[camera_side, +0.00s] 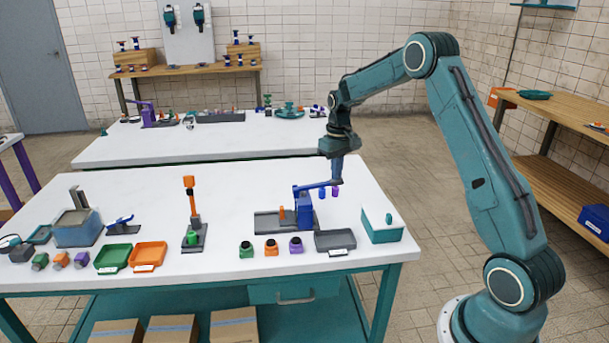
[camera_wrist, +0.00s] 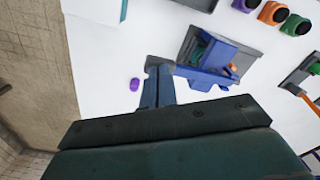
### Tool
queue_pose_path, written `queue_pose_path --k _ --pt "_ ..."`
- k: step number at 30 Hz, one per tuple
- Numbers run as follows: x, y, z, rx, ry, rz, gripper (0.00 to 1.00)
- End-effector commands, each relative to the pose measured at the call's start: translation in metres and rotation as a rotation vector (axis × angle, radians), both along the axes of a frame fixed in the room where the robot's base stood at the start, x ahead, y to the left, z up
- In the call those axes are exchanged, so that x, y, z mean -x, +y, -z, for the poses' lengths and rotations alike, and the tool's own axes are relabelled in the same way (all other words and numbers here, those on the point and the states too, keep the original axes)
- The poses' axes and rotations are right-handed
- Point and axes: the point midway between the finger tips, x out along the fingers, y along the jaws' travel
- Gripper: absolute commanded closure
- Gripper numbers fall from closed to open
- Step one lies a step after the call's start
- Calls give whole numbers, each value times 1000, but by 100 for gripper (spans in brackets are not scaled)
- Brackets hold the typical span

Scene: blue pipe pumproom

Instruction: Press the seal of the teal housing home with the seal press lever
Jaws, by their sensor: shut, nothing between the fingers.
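The blue lever press (camera_side: 304,208) stands on a grey base plate on the white table, its blue lever (camera_side: 318,186) reaching right. In the wrist view the press (camera_wrist: 214,60) holds something teal (camera_wrist: 200,46), mostly hidden under the press head; I take it as the teal housing. The seal itself is not discernible. My gripper (camera_side: 337,180) is shut and empty, pointing down at the lever's outer end. In the wrist view its fingertips (camera_wrist: 158,64) overlap that end; I cannot tell whether they touch.
A grey tray (camera_side: 335,240) and teal-white box (camera_side: 382,227) stand at right. Green, orange (camera_side: 271,247) and purple housings stand in front. An orange-handled lever stand (camera_side: 192,215) is left.

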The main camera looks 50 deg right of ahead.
Motion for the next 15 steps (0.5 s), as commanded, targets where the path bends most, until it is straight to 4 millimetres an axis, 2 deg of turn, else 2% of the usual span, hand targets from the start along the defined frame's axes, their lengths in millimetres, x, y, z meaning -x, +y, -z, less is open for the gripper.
queue_pose_path --k 15 --pt "0 0 13 -1 1 -1 100"
